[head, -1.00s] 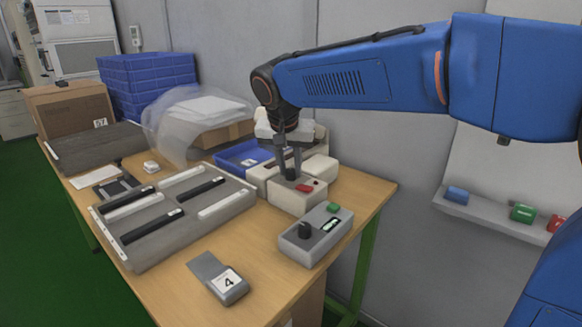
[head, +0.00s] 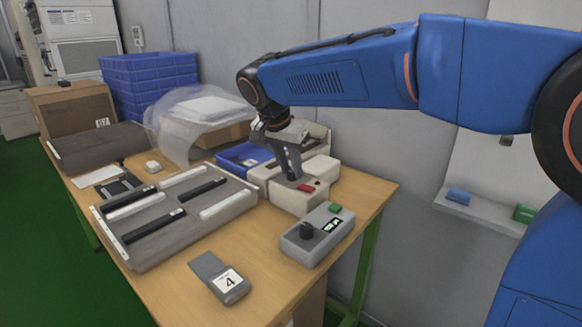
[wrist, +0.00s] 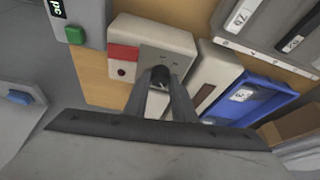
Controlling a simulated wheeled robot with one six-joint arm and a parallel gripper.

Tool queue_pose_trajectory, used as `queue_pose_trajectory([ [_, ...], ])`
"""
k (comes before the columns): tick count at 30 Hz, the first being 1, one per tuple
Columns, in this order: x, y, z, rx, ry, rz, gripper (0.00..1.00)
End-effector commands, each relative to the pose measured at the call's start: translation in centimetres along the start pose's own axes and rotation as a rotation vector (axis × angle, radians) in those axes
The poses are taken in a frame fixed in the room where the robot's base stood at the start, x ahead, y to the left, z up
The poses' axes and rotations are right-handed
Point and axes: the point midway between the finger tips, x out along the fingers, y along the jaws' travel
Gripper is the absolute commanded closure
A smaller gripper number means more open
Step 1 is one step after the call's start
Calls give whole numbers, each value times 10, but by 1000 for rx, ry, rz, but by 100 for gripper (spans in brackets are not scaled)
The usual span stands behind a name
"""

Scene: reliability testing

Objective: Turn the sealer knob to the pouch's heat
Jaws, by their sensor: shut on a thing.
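The beige sealer (head: 297,199) stands at the right part of the table, with a red block and a small dark red dot on its front unit. Its dark knob (wrist: 160,74) shows between my fingertips in the wrist view. My gripper (head: 291,176) is tilted over the front unit and shut on the knob, whose pointer and scale marks are mostly hidden. A grey pouch-like item (head: 207,267) with a white label reading 4 lies near the table's front edge.
A grey box (head: 318,246) with a black knob, display and green button stands in front of the sealer. A grey slotted rack (head: 150,250) lies left. A blue tray (head: 232,160) sits behind the sealer. Bare table (head: 180,290) surrounds the labelled item.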

Motion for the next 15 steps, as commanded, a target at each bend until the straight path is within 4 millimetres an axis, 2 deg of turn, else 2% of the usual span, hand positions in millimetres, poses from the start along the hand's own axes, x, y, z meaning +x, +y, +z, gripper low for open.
queue_pose_trajectory([
  [4,2,0,1,-2,-3,3,99],
  [5,2,0,1,-2,-2,3,69],
  [6,1,0,1,-2,-2,3,60],
  [15,0,0,0,-1,-1,1,58],
])
